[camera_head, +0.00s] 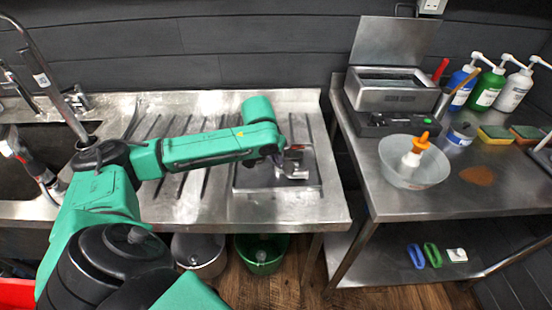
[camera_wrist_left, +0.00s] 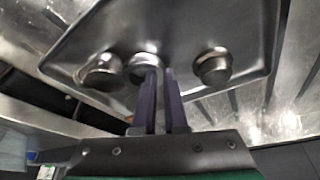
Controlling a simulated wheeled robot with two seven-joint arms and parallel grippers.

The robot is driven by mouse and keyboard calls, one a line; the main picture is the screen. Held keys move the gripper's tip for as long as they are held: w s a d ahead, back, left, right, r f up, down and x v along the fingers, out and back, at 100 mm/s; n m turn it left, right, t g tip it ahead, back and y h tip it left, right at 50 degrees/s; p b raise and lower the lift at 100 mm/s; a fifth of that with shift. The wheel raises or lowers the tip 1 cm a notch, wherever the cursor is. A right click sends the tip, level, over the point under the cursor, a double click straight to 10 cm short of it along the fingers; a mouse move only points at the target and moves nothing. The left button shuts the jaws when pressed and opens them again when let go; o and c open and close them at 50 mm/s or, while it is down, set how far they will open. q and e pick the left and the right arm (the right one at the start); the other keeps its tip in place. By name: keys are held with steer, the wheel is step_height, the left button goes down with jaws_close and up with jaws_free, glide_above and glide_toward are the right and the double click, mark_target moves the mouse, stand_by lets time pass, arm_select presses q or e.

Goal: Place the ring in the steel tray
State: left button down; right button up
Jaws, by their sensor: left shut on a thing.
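The steel tray (camera_head: 246,189) lies on the draining board of the sink bench. My left gripper (camera_head: 291,163) is low over the tray's right part. In the left wrist view, the tray (camera_wrist_left: 95,32) holds round metal pieces, one at the left (camera_wrist_left: 103,72) and one at the right (camera_wrist_left: 213,66). A middle round metal piece, the ring as far as I can tell (camera_wrist_left: 141,66), is at the tips of my left gripper (camera_wrist_left: 160,74), which is shut on it. The fingers partly hide it, and I cannot tell whether it touches the tray floor. My right gripper is not in view.
A tap (camera_head: 50,80) and sink basin are at the left. A metal bucket (camera_head: 200,254) and green bucket (camera_head: 262,254) stand below the bench. The right-hand table holds a steel device (camera_head: 390,92), a clear bowl (camera_head: 412,175), bottles and sponges. Blue and green loops (camera_head: 432,255) lie on its shelf.

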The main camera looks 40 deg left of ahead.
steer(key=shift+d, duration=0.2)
arm_select(q)
steer(key=c, duration=1)
jaws_free()
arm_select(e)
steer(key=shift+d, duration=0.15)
arm_select(q)
steer(key=shift+o, duration=0.2)
steer(key=v, duration=1.2)
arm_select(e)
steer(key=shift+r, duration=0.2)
arm_select(q)
steer(key=shift+r, duration=0.1)
steer(key=shift+s, duration=0.1)
